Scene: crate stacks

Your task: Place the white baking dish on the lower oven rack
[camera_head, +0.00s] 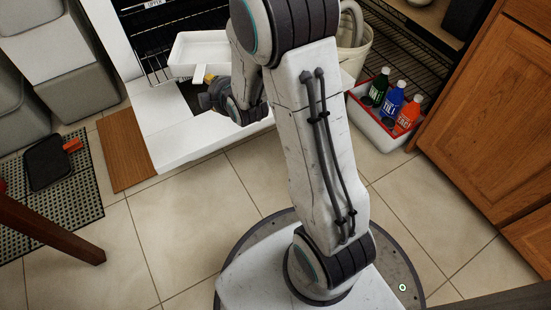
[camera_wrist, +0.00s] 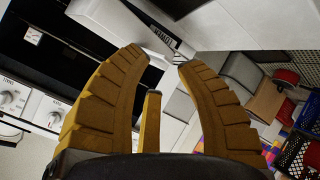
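The white baking dish (camera_head: 200,45) is a shallow, empty rectangular tray. It appears level in front of the oven opening, above the lowered door. My gripper (camera_head: 210,78) is at its near edge in the head view, one yellow finger showing. In the wrist view my gripper (camera_wrist: 164,58) has its fingertips close together, with a white edge, seemingly the dish (camera_wrist: 115,22), between them. The oven rack (camera_head: 157,68) shows as dark wires left of the dish. The dish and my arm hide much of the oven inside. Whether the dish touches the rack cannot be told.
The open oven door (camera_head: 172,125) is white and lies below the dish. A white-and-red crate with several bottles (camera_head: 391,103) stands right of my arm, beside a cream bucket (camera_head: 356,45). Grey bins (camera_head: 75,75) stand left. Floor tiles ahead are clear.

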